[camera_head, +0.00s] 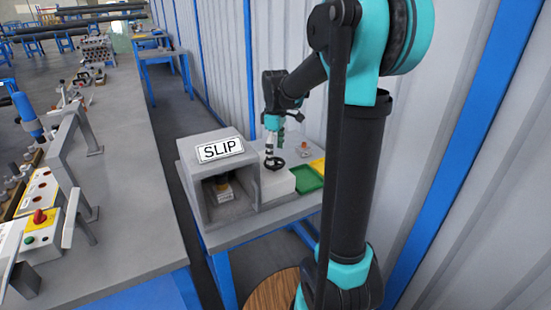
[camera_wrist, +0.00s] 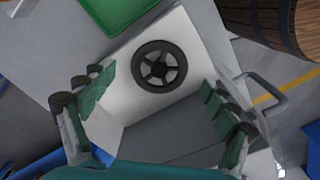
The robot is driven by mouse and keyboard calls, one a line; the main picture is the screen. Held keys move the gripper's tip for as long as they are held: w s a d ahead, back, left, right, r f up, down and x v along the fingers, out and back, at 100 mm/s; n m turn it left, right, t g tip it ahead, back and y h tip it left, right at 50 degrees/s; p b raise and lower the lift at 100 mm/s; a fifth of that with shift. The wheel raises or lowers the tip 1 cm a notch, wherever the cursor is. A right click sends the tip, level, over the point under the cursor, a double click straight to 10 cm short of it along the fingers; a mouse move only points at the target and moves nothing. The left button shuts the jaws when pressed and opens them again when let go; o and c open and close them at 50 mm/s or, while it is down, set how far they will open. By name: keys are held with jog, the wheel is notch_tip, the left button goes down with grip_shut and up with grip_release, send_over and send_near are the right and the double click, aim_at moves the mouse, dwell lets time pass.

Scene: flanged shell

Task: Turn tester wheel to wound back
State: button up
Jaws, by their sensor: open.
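The tester wheel (camera_head: 275,162) is a small dark spoked handwheel on top of a white block (camera_head: 279,186) beside the grey SLIP housing. In the wrist view the black wheel (camera_wrist: 159,67) lies on the white face (camera_wrist: 185,35), seen nearly face-on, with its rim and spokes clear. My gripper (camera_head: 275,137) is above the wheel in the head view, pointing down. In the wrist view my gripper (camera_wrist: 157,77) is open, with one green finger to each side of the wheel. Neither finger visibly touches it. I cannot read any wound-back mark.
The grey housing with the SLIP sign (camera_head: 220,149) stands left of the block, its opening facing front. A wooden barrel (camera_wrist: 262,20) and a grey handle (camera_wrist: 262,88) show in the wrist view.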

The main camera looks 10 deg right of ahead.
jog(key=shift+f, duration=1.25)
jog(key=shift+c, duration=0.4)
jog(key=c, duration=1.1)
jog(key=shift+o, duration=0.2)
